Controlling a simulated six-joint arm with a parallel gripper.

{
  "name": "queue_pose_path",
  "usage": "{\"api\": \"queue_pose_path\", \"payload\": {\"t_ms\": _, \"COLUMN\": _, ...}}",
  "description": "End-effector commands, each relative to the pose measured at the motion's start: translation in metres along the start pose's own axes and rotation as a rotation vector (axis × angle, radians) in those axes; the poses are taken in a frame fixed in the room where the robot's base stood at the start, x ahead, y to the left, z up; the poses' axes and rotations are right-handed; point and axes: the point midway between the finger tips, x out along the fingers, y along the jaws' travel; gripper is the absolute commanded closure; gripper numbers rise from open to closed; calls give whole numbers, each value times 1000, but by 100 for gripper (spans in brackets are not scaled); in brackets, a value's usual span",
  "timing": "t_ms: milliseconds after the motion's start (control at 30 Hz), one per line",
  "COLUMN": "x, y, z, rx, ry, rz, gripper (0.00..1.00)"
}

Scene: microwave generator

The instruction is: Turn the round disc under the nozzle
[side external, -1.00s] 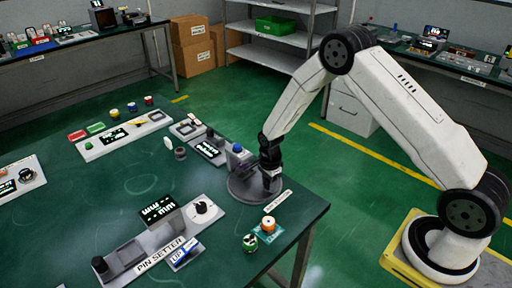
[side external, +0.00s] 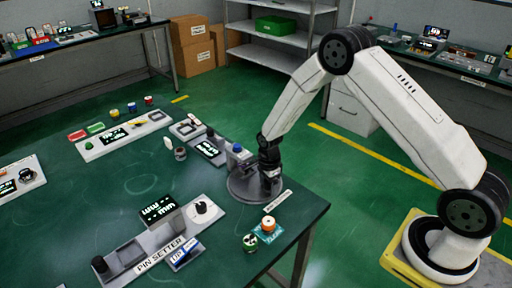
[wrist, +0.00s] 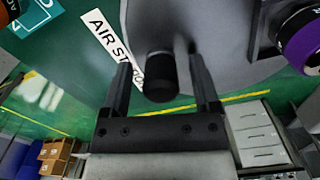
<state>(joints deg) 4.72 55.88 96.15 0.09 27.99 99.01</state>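The round grey disc (side external: 243,190) lies flat near the table's right edge; its grey surface (wrist: 225,30) fills the upper middle of the wrist view. A grey post with a blue top (side external: 237,150), apparently the nozzle unit, stands at its far side. My gripper (side external: 270,188) points down over the disc's right side. In the wrist view my gripper (wrist: 162,80) is open, with one finger on each side of a black upright peg (wrist: 160,80). Gaps show between peg and fingers. The fingertips' contact with the disc is hidden.
An "AIR STATION" label (side external: 277,202) lies beside the disc. An orange-topped spool on a teal pad (side external: 268,226) and a green-banded can (side external: 250,243) stand near the front edge. The pin setter (side external: 160,245) is at the front left. A purple-ringed part (wrist: 302,38) is close at the right of the wrist view.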

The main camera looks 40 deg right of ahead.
Motion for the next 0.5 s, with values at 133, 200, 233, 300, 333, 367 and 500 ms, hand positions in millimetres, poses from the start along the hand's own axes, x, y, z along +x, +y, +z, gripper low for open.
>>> {"api": "queue_pose_path", "payload": {"t_ms": 133, "x": 0, "y": 0, "z": 0, "rx": 0, "ry": 0, "rz": 0, "gripper": 22}}
{"api": "queue_pose_path", "payload": {"t_ms": 200, "x": -1, "y": 0, "z": -1, "rx": -1, "ry": 0, "rz": -1, "gripper": 22}}
{"api": "queue_pose_path", "payload": {"t_ms": 233, "x": -2, "y": 0, "z": -1, "rx": -1, "ry": 0, "rz": -1, "gripper": 22}}
{"api": "queue_pose_path", "payload": {"t_ms": 300, "x": -4, "y": 0, "z": -1, "rx": -1, "ry": 0, "rz": -1, "gripper": 22}}
{"api": "queue_pose_path", "payload": {"t_ms": 333, "x": -6, "y": -1, "z": -1, "rx": -1, "ry": 0, "rz": -2, "gripper": 22}}
{"api": "queue_pose_path", "payload": {"t_ms": 367, "x": -8, "y": -1, "z": -1, "rx": -1, "ry": 0, "rz": -2, "gripper": 22}}
{"api": "queue_pose_path", "payload": {"t_ms": 500, "x": -19, "y": -1, "z": 0, "rx": -1, "ry": 0, "rz": -2, "gripper": 22}}
